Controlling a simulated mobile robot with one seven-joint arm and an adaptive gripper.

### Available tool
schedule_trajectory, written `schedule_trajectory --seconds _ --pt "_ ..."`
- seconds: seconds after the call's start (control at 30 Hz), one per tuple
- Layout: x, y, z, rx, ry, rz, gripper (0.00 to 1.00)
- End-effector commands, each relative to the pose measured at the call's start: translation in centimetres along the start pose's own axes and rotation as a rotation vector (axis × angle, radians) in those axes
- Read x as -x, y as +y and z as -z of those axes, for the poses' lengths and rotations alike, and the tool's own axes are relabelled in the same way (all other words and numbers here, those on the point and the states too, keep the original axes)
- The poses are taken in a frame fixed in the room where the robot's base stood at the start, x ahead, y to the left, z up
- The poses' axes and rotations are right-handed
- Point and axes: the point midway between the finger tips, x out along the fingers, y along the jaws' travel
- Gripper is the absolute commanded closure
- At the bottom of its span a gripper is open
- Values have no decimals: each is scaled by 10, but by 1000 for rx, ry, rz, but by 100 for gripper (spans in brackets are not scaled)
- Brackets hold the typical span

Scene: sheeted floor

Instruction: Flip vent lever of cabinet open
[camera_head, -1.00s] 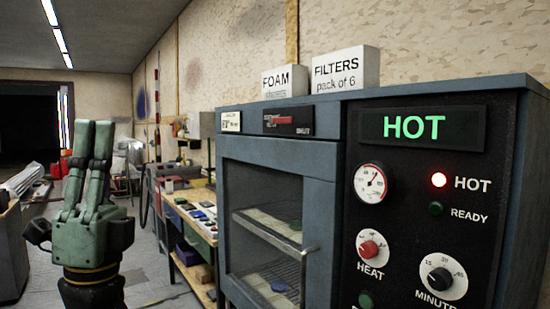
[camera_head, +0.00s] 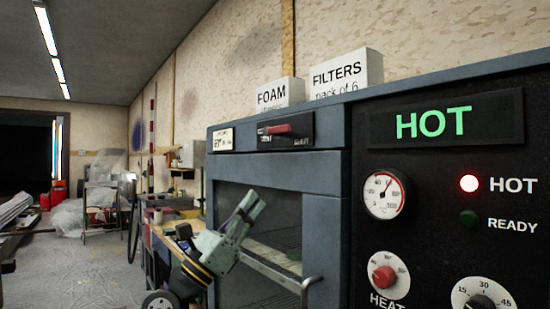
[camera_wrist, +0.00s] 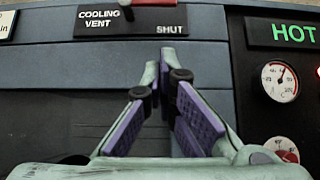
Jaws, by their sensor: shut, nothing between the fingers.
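The cabinet (camera_head: 328,172) is blue-grey with a glazed door and a black control panel. Its vent lever (camera_head: 281,129) is red, on a black plate above the door. It lies roughly level, towards the SHUT end. In the wrist view the lever (camera_wrist: 155,2) is cut off by the top edge, above the plate (camera_wrist: 110,22) marked COOLING VENT and SHUT. My gripper (camera_head: 252,201) is in front of the door, tilted up to the right, below the lever and apart from it. In the wrist view my gripper (camera_wrist: 158,60) is shut and empty, its tips just below the plate.
FOAM (camera_head: 279,94) and FILTERS (camera_head: 345,74) boxes stand on top of the cabinet. The door handle (camera_head: 308,290) sticks out at the lower right of the door. A workbench (camera_head: 165,235) stands beyond the cabinet. Open floor (camera_head: 85,270) lies to the left.

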Motion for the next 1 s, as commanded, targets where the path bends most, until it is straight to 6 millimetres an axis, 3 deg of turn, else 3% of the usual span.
schedule_trajectory --seconds 0.17,0.6,0.8,1.0 --pt "-16 -1 -2 2 0 3 100" --pt "-107 -1 -3 4 -1 2 100" --pt "-123 0 -24 1 -1 0 100" --pt "-128 0 -29 1 -2 0 100"
